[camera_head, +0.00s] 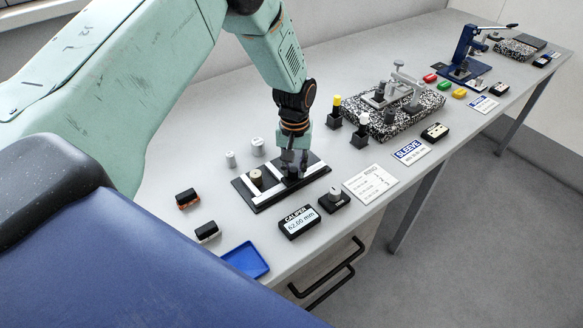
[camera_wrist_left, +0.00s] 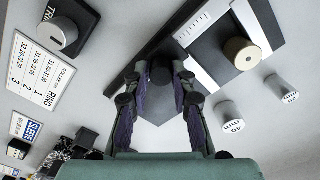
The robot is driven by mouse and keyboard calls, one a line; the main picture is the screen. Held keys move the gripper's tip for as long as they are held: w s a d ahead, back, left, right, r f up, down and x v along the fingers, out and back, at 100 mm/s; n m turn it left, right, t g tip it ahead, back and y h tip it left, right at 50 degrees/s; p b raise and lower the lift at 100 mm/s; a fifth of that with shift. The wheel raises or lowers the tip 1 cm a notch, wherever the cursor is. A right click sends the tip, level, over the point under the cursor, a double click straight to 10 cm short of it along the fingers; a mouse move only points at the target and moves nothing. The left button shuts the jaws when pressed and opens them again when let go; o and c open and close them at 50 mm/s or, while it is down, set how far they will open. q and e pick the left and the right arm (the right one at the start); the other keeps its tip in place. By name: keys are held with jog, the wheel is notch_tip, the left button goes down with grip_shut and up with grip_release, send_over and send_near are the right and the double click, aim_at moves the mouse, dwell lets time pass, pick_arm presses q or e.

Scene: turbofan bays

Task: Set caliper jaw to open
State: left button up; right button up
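The caliper is a black base (camera_head: 262,206) with light metal strips, lying on the grey bench. A black knob (camera_wrist_left: 160,74) stands on its sliding jaw; in the head view the gripper partly covers it. A brass-coloured round post (camera_head: 256,178) stands on the caliper left of the gripper, and it also shows in the wrist view (camera_wrist_left: 243,53). The caliper display (camera_head: 299,223) reads 62.00 mm. My left gripper (camera_head: 293,166) points down over the caliper, its fingers closed in on both sides of the knob, apparently touching it. My right gripper is not in view.
Two grey cylinders (camera_head: 257,147) stand behind the caliper. A knob on a black block (camera_head: 335,198), a white card (camera_head: 370,184) and a blue tray (camera_head: 246,260) are near the front edge. A speckled granite plate (camera_head: 425,101) and blue press (camera_head: 466,60) stand farther right.

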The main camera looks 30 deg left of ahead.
pick_arm(q)
jog(key=o, duration=0.4)
jog(key=shift+w+d+r, duration=0.1)
jog(key=shift+d, duration=0.15)
jog(key=shift+a, duration=0.15)
jog(key=shift+a, duration=0.1)
jog(key=shift+r, duration=0.1)
notch_tip(320, 180, up, 12)
dwell(0.3)
